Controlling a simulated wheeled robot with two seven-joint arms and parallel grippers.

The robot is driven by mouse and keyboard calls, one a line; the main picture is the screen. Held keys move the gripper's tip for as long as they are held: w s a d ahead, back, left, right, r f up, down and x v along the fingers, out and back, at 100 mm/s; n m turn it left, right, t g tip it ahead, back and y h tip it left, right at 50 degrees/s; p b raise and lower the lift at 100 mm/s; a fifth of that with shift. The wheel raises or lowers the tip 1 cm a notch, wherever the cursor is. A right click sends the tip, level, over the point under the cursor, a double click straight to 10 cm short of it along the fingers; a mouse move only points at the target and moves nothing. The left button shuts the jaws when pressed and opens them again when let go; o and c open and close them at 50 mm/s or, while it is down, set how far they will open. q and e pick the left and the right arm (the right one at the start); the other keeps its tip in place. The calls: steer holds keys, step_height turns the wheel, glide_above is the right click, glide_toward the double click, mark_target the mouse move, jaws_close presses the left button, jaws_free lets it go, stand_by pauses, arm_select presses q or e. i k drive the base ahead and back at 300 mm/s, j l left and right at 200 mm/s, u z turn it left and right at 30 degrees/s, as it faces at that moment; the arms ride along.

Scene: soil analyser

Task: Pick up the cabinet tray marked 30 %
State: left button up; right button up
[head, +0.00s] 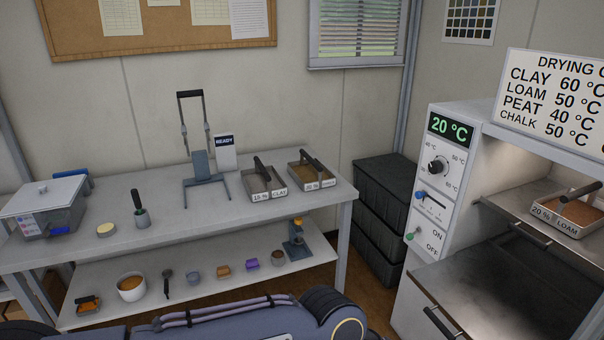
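A tray (568,224) with brown soil and a dark handle sits on the upper shelf of the drying cabinet (440,185) at the right; its labels seem to read 20 % and LOAM. On the bench, one soil tray (263,190) is labelled CLAY with a figure that looks like 15 %. Beside it to the right, another soil tray (318,180) has labels too small to read surely; its figure may be 20 % or 30 %. Each has a dark handle. Neither of my grippers is in view; only part of my arm shows at the bottom edge.
The cabinet display (451,128) reads 20 °C. A drying chart (555,105) stands on top. The bench (160,232) carries a lidded box (45,190), a scoop pot (141,215) and a black-handled stand (203,182) by a READY sign. Black crates (383,220) stand between bench and cabinet.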

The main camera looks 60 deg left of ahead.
mark_target(310, 174)
steer(key=k+j+u, duration=0.15)
steer(key=u, duration=0.25)
steer(key=k+j+u, duration=0.1)
steer(key=j+u, duration=0.15)
steer(key=u, duration=0.2)
steer(key=j+u, duration=0.2)
steer(key=u, duration=1.25)
steer(key=i+l+u, duration=0.9)
steer(key=i+l, duration=0.25)
steer(key=l, duration=0.15)
steer(key=i+l, duration=0.25)
steer(key=l, duration=0.15)
steer(key=i+l+u, duration=0.1)
steer(key=i+l, duration=0.2)
steer(key=l, duration=0.15)
steer(key=i+l, duration=0.25)
steer(key=l, duration=0.15)
